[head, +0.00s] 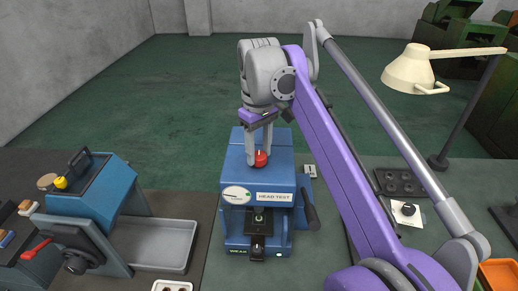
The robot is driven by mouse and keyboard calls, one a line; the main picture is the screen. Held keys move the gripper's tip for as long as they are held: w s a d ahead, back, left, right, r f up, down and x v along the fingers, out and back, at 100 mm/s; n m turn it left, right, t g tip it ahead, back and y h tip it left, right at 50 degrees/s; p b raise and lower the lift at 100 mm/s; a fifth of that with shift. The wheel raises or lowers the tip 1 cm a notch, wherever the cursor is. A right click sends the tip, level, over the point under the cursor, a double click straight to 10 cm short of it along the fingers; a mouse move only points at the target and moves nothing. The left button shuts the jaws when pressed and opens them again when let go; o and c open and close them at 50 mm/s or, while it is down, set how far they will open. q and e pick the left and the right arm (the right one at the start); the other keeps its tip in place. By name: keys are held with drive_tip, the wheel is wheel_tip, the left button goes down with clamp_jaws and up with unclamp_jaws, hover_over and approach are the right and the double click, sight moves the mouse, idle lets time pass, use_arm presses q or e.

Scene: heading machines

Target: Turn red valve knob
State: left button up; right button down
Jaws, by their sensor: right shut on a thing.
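The red valve knob (261,158) sits on the top of a blue machine labelled HEAD TEST (232,172), in the middle of the head view. My right gripper (260,154) points down from above onto the knob. Its two fingers are shut on the knob, one on each side, and hide part of it. My right arm comes in from the lower right. My left gripper is not in view.
A blue machine with a red lever (112,190) and a grey tray (160,243) stand at the left. A cream desk lamp (409,70) stands at the right, near a dark tray (397,184). An orange bin (499,273) is at the lower right. Green floor lies behind.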

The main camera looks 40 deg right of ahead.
sight(259, 154)
idle(0.5)
drive_tip(key=shift+c, duration=1.7)
unclamp_jaws()
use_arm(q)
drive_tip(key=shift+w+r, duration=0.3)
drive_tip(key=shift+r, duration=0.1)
use_arm(e)
wheel_tip(259, 154, up, 11)
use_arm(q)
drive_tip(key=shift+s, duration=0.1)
use_arm(e)
drive_tip(key=shift+f, duration=0.15)
